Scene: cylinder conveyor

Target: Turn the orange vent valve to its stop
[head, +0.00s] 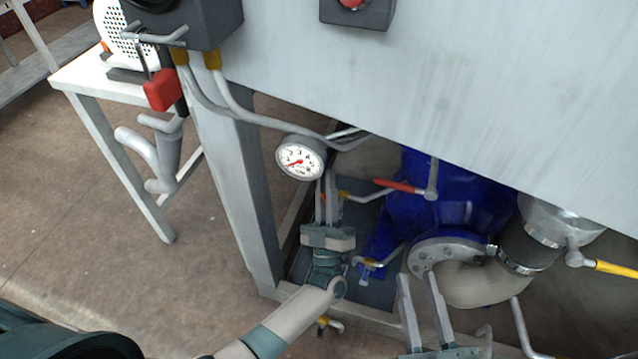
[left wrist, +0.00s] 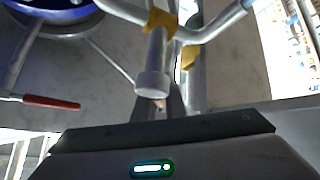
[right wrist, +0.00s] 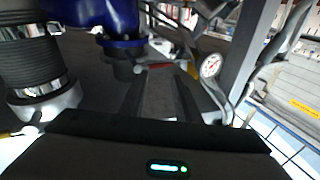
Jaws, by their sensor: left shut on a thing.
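My left gripper (head: 327,182) is under the pressure gauge (head: 301,158), its fingers close together among the thin grey pipes. In the left wrist view its fingers (left wrist: 160,104) are nearly closed on a small, pale orange piece just below a grey pipe end (left wrist: 152,84). This looks like part of the orange vent valve, mostly hidden by the fingers and pipe; its angle cannot be told. My right gripper (head: 423,292) is open and empty in front of the pale pipe elbow (head: 470,283); its spread fingers also show in the right wrist view (right wrist: 158,95).
A red-handled lever (head: 397,186) sits on the blue vessel (head: 455,208), right of my left gripper. A yellow-handled lever (head: 614,268) is at the far right. The grey cabinet panel (head: 430,80) overhangs above. A table leg (head: 235,180) stands to the left.

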